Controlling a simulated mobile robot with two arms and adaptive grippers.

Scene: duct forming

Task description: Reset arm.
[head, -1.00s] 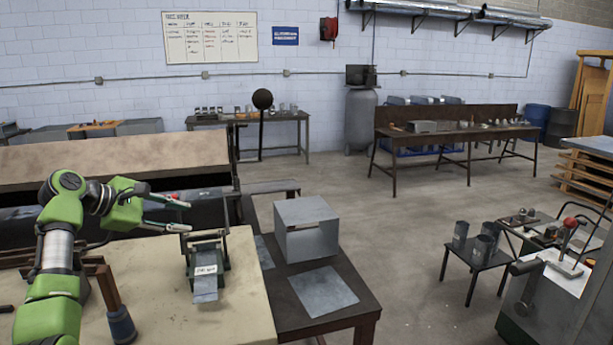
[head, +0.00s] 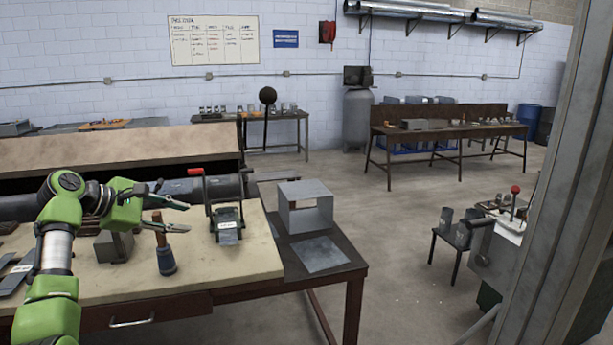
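My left arm comes in from the left in the head view. Its green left gripper (head: 182,213) is above the pale workbench (head: 110,277), its two fingers apart with nothing visible between them. A small dark hand-lever tool with a red handle (head: 224,212) and a labelled plate stands on the bench, right of the gripper and apart from it. A wooden-handled tool in a dark blue sleeve (head: 166,259) stands upright just below and in front of the gripper. My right gripper is out of view.
A large grey upright post (head: 545,215) blocks the right side. Floor in the middle is clear. A low stool (head: 455,243) carries metal cylinders.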

